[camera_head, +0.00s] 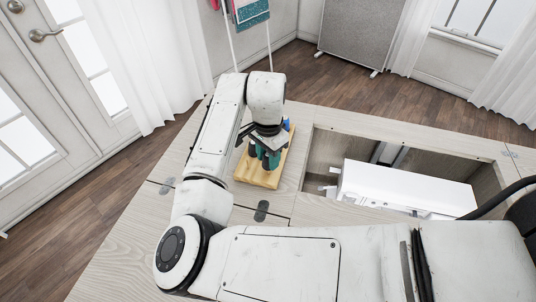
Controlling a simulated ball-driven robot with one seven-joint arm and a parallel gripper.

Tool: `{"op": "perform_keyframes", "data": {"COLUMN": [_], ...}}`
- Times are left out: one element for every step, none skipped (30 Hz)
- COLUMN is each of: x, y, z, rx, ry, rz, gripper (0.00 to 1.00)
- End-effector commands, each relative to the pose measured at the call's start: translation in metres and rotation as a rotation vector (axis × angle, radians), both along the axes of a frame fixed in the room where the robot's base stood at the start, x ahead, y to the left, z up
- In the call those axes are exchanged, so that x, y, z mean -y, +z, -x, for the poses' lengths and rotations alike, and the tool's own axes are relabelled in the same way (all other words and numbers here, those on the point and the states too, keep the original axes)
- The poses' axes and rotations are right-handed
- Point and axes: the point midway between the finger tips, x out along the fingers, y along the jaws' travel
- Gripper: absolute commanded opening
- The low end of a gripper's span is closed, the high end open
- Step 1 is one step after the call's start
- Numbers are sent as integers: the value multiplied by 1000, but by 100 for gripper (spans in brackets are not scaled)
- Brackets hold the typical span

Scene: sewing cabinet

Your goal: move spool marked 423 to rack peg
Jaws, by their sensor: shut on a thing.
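My gripper (264,158) points down over the wooden rack (258,181), at the end of my white arm. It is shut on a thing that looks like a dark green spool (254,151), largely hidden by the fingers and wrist. No number is readable, so I cannot tell if it is the one marked 423. A bit of blue (287,123), perhaps another spool, shows at the rack's far right. The rack pegs are hidden behind my gripper. I cannot tell whether the held thing touches a peg.
The rack stands on a pale wood cabinet top (130,245). Right of it is an open well holding a white sewing machine (405,188). The top left of the rack is clear.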

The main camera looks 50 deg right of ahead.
Motion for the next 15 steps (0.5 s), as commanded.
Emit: {"op": "perform_keyframes", "data": {"x": [0,0,0,0,0,0,0,0,0,0,0,0,0,0,0], "y": [-2,-2,-3,-4,-4,-5,-6,-7,-8,-8,-9,-10,-11,-11,-12], "z": [0,0,0,0,0,0,0,0,0,0,0,0,0,0,0], "rx": [0,0,0,0,0,0,0,-1,-1,-1,-1,-1,-1,-1,-1], "ry": [1,1,1,1,0,1,1,1,1,1,1,1,1,1,1], "rz": [0,0,0,0,0,0,0,1,1,1,1,1,1,1,1], "gripper": [10,10,10,10,10,10,10,10,10,10,10,10,10,10,10]}}
